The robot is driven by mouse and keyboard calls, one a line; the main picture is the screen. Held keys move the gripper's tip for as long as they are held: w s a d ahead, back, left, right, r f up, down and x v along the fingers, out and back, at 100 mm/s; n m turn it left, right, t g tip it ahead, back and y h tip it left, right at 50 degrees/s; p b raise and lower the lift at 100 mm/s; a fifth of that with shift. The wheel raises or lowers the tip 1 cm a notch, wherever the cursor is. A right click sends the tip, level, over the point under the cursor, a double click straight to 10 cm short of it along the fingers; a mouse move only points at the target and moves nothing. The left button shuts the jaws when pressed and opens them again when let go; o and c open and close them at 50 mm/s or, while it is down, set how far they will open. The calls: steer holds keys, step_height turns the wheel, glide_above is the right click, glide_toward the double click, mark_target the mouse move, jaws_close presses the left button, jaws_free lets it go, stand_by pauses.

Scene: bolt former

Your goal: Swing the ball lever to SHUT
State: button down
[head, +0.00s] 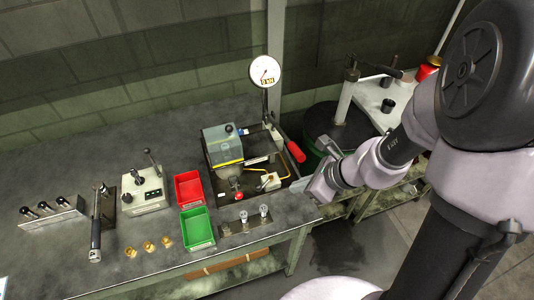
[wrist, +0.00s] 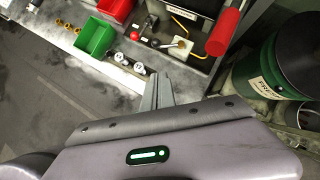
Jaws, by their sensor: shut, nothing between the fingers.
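A lever with a red ball end (head: 239,196) sits at the front of the press unit on the bench. The red ball (wrist: 135,35) also shows in the wrist view, near the top centre, beside a pale valve block (wrist: 180,47) with a dark knob. I cannot read any SHUT mark. My gripper (head: 318,190) is right of the press unit, near the bench's front right edge. In the wrist view my gripper's fingers (wrist: 157,92) are together and empty, below and apart from the red ball.
A red-handled lever (head: 296,152) sticks out right of the press, close to my gripper. A gauge (head: 265,72) stands behind. A green drum (wrist: 270,70) stands right of the bench.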

mark_target(259, 188)
steer(key=w+a+r+b+x, duration=0.1)
steer(key=b+x, duration=0.3)
steer(key=x, duration=0.8)
steer(key=shift+a+r+b, duration=0.2)
steer(key=shift+a+b, duration=0.1)
steer(key=shift+a, duration=0.1)
steer(key=shift+w+a+f+b, duration=0.15)
steer(key=shift+a+b, duration=0.1)
steer(key=shift+a, duration=0.15)
steer(key=shift+w+a+f+b, duration=0.1)
steer(key=shift+w+a+b, duration=0.15)
steer(key=shift+a, duration=0.1)
steer(key=shift+r, duration=0.2)
